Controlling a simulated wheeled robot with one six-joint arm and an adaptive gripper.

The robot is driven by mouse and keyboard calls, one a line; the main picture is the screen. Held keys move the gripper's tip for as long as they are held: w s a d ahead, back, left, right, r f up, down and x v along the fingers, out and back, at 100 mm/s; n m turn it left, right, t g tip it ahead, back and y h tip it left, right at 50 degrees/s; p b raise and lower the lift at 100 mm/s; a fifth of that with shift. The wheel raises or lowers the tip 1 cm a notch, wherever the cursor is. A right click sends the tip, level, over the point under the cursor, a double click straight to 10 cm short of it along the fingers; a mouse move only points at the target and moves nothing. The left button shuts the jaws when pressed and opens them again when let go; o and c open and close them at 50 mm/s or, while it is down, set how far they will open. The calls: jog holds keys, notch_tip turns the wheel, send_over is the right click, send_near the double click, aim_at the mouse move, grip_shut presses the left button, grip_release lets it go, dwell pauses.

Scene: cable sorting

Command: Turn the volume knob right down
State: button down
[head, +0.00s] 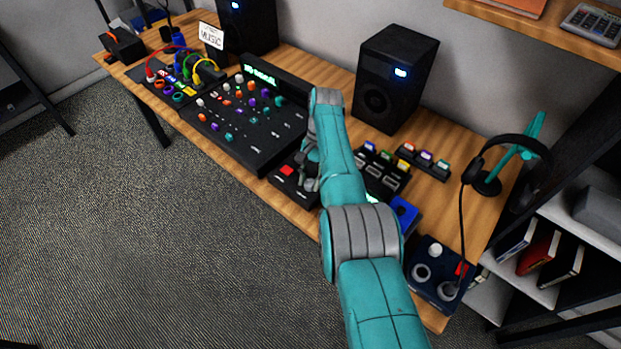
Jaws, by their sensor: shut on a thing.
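A small black control box (285,187) with a red button (287,170) sits at the front edge of the desk, right of the mixer.
The black mixer (262,148) with coloured knobs and a green display lies left of my gripper. A speaker (394,78) stands behind. Small black units with coloured tabs (424,161), a headphone stand (486,183) and a dark tray (427,257) are to the right.

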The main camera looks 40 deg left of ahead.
dwell(0.3)
jog(key=c, duration=0.8)
grip_release()
